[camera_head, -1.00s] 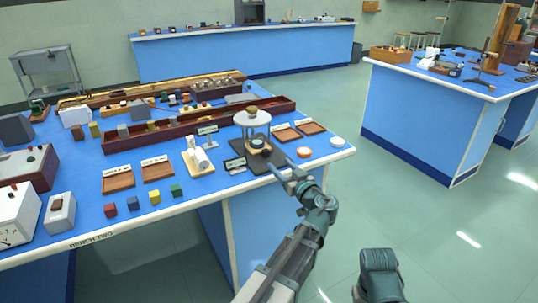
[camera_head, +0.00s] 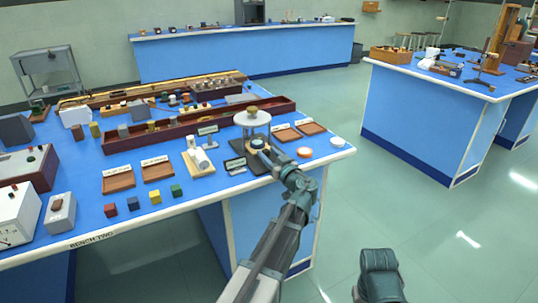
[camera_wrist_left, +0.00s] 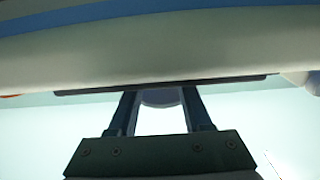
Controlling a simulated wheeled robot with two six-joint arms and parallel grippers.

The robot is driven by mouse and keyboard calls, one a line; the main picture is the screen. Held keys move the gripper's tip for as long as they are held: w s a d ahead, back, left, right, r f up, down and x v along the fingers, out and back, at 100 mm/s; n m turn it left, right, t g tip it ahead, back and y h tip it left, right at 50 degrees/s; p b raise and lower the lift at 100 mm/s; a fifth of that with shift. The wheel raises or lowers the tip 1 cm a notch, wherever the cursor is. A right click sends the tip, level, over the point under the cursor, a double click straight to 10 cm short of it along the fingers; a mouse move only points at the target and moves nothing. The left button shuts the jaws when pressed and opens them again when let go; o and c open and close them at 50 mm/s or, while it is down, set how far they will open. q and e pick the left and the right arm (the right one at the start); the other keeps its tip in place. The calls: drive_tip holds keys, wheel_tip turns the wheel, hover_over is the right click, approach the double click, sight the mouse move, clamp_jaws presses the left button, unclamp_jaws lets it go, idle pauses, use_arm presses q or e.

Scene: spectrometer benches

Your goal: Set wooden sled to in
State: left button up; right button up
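My left gripper (camera_head: 268,156) is at the front of a stand on a dark base (camera_head: 238,152), which carries a round white plate (camera_head: 252,118) with a brown knob on posts. The gripper and arm hide part of the base. In the left wrist view the fingers (camera_wrist_left: 161,103) are apart, with a rounded grey thing (camera_wrist_left: 160,97) between or just beyond their tips. I see no clear grip on it. I cannot tell for sure which part is the wooden sled. A light wooden board (camera_head: 205,170) with a white cylinder lies left of the stand.
Shallow wooden trays (camera_head: 288,135) lie right of the stand, near a red-topped disc (camera_head: 304,152) and a white disc (camera_head: 337,141). Several coloured cubes (camera_head: 154,197) line the front left. A long dark-red trough (camera_head: 230,116) runs behind. Another blue bench (camera_head: 430,115) stands right across open floor.

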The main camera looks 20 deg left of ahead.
use_arm(q)
clamp_jaws()
idle(1.2)
